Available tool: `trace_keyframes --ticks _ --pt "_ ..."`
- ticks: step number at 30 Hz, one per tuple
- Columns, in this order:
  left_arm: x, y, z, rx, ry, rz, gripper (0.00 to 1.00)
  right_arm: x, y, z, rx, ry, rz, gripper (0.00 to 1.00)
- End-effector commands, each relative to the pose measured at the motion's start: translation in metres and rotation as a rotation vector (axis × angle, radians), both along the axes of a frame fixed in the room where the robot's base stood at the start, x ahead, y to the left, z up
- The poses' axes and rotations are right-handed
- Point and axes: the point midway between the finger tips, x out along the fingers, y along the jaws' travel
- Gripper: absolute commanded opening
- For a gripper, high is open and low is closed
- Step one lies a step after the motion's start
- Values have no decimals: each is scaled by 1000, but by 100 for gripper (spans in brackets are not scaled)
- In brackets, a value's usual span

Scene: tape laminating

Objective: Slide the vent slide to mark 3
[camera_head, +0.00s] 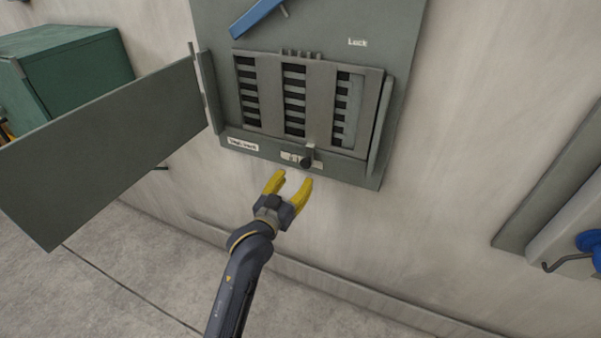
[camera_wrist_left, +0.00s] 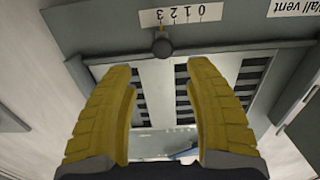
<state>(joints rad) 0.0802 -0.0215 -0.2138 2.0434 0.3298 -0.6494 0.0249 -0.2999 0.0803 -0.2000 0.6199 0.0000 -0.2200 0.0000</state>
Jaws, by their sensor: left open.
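The vent slide's dark knob (camera_head: 306,160) sits on the lower frame of the grey wall vent, at the right end of its white scale (camera_head: 290,156). In the left wrist view the picture is upside down. There the round knob (camera_wrist_left: 163,47) and its small pointer line up with about the 3 on the number strip (camera_wrist_left: 181,15). My left gripper (camera_head: 292,182) is open and empty, with yellow fingers, just below the knob in the head view. In the wrist view its fingertips (camera_wrist_left: 159,68) stand apart on either side below the knob, not touching it. My right gripper is not in view.
The vent's hinged door (camera_head: 105,150) stands open to the left. Dark slots show between the vent's slats (camera_head: 294,100). A blue handle (camera_head: 257,15) is above, a green box (camera_head: 70,70) at the upper left. The wall below the vent is clear.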

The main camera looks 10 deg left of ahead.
Motion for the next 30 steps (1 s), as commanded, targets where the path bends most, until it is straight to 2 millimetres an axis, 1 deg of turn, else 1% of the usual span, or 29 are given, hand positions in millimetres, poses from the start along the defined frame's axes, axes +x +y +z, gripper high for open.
trace_keyframes --ticks 1,3,10,25,28,30 --pt "-7 2 -1 0 1 0 53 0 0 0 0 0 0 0" --pt "-14 4 -1 0 1 0 53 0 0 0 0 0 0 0" --pt "-26 8 0 0 1 -1 53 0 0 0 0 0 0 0" --pt "-28 8 0 0 -1 -1 53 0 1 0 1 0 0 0" --pt "-27 9 4 -9 -18 2 53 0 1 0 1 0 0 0" --pt "-21 9 -12 -4 -1 9 53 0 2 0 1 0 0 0"
